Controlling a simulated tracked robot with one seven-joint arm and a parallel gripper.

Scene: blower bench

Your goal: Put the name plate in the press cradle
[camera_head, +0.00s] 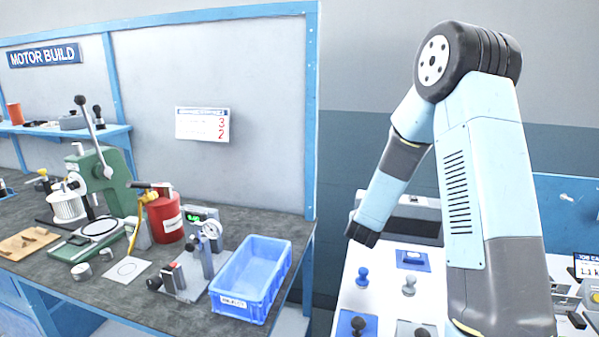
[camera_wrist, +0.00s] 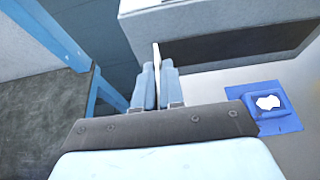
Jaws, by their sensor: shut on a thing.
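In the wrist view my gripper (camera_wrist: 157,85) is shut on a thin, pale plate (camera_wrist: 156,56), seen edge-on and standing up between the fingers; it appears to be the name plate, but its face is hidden. In the head view my arm reaches over the white bench at right, and the fingers and plate cannot be made out. The green lever press (camera_head: 112,180) stands on the dark bench at left, well away from my gripper. A pale round seat (camera_head: 101,228) in a green base lies in front of it; I cannot tell whether this is the cradle.
A blue bin (camera_head: 250,278), a red can (camera_head: 166,217) and a small clamp-like fixture (camera_head: 185,283) stand on the dark bench (camera_head: 75,311). A blue post (camera_head: 312,110) rises at its right end. The white bench holds several knobs and a blue block (camera_head: 412,257).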

